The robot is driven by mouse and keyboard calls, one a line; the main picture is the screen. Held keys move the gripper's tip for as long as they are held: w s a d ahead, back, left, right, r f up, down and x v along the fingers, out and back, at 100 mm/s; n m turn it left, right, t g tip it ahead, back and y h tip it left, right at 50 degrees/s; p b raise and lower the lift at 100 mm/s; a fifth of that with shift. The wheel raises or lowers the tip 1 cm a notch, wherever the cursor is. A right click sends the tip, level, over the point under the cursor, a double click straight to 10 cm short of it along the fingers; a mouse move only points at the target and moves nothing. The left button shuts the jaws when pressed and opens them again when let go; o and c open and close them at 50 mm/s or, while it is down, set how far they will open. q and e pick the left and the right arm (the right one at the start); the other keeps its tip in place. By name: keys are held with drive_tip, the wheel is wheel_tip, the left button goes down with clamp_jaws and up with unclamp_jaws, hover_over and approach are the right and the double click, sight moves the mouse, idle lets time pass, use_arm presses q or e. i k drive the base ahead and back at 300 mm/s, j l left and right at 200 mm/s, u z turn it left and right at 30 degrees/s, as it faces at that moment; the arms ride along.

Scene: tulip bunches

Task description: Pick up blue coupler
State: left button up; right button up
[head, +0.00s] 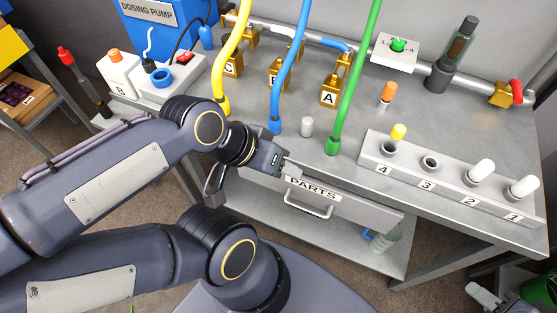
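The blue coupler (275,126) is the dark blue end of the blue hose (291,70) and stands on the grey bench top near its front edge. My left gripper (286,167) is in front of the bench edge by the drawer, below the coupler in the picture and apart from it. Its fingers are small and partly hidden, so I cannot tell if it is open. My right gripper (484,295) shows only in part at the lower right, away from the coupler, and its opening is unclear.
The yellow hose end (221,105) and green hose end (333,145) flank the coupler. A small grey cylinder (307,127) stands just right of it. A numbered rack (452,183) is at the right. The PARTS drawer (345,205) is below the bench edge.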

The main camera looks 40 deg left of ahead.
sight(274, 123)
drive_tip(key=u, duration=1.35)
